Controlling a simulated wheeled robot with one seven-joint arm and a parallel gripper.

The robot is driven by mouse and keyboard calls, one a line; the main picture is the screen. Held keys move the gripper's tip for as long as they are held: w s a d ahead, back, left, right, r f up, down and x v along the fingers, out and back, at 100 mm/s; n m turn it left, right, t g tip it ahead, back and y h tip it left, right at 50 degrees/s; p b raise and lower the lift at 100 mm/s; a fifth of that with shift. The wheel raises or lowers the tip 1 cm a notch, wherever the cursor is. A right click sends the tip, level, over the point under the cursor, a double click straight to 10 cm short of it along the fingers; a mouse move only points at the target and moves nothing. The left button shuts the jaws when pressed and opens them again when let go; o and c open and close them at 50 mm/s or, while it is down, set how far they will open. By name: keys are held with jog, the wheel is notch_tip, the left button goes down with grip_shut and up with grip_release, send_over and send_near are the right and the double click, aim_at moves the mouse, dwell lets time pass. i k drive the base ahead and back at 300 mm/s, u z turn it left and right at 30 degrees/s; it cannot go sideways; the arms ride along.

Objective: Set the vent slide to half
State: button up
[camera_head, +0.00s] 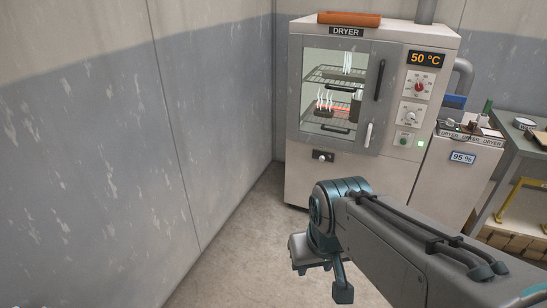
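The dryer (300,175) stands against the back wall. Below its glass door is a short dark slot plate with a pale round knob (321,157), which looks like the vent slide. The knob sits near the middle of the plate; its markings are too small to read. My gripper (322,281) is in the lower middle, pointing down, in front of and below the dryer. Its two fingers look spread apart with nothing between them. It is well apart from the knob.
The dryer door (378,80) is shut, with racks and steaming items behind the glass. Dials (418,86) and a 50 °C display (426,59) are at its right. A cabinet reading 95 % (462,157) and a bench (520,140) stand further right. Floor at left (240,230) is clear.

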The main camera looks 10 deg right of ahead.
aim_at(323, 156)
jog(key=u, duration=0.2)
jog(key=k, duration=0.1)
jog(key=z, duration=1.05)
jog(key=i, duration=0.9)
jog(key=z, duration=0.65)
jog(key=i, duration=1.4)
jog(key=u, duration=1.3)
jog(key=i, duration=0.75)
jog(key=u, duration=0.85)
